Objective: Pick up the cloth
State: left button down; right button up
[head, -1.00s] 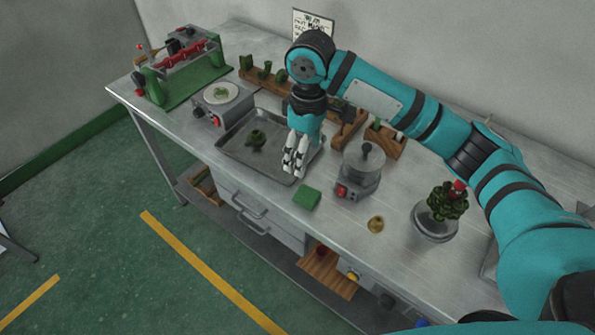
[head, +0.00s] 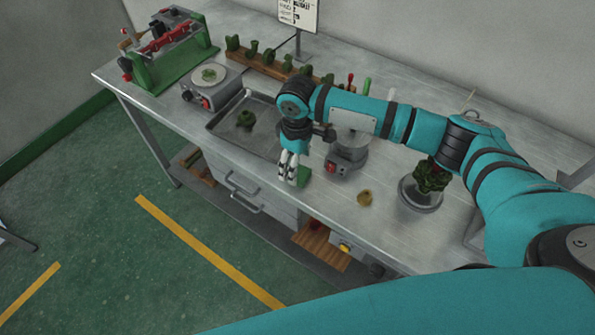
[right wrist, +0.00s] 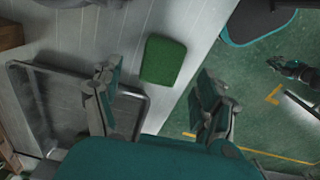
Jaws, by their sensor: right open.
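The cloth is a small green square. In the head view the cloth (head: 304,174) lies near the front edge of the bench, partly hidden by my right gripper (head: 289,180). In the right wrist view the whole cloth (right wrist: 164,60) lies flat on the grey bench top, beside its edge. My right gripper (right wrist: 158,103) is open and empty, its fingers spread wide to either side below the cloth in that picture. What looks like my left gripper (right wrist: 297,70) is small and dark at the right edge of the wrist view; its jaws are unclear.
A metal tray (head: 218,133) with a dark green piece lies left of the cloth. A rack of green pieces (head: 270,64) stands behind.

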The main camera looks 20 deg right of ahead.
aim_at(304, 173)
notch_tip(304, 173, down, 4)
jog(key=shift+s+r+p, duration=0.1)
jog(key=shift+r+p, duration=0.1)
jog(key=shift+p, duration=0.2)
jog(key=shift+f, duration=0.15)
jog(key=c, duration=0.6)
jog(key=shift+c, duration=1.1)
jog(key=c, duration=0.3)
pick_arm(q)
jog(key=shift+s+r, duration=0.25)
jog(key=shift+s, duration=0.25)
jog(key=shift+s+r, duration=0.25)
jog(key=shift+s, duration=0.25)
jog(key=shift+s, duration=0.1)
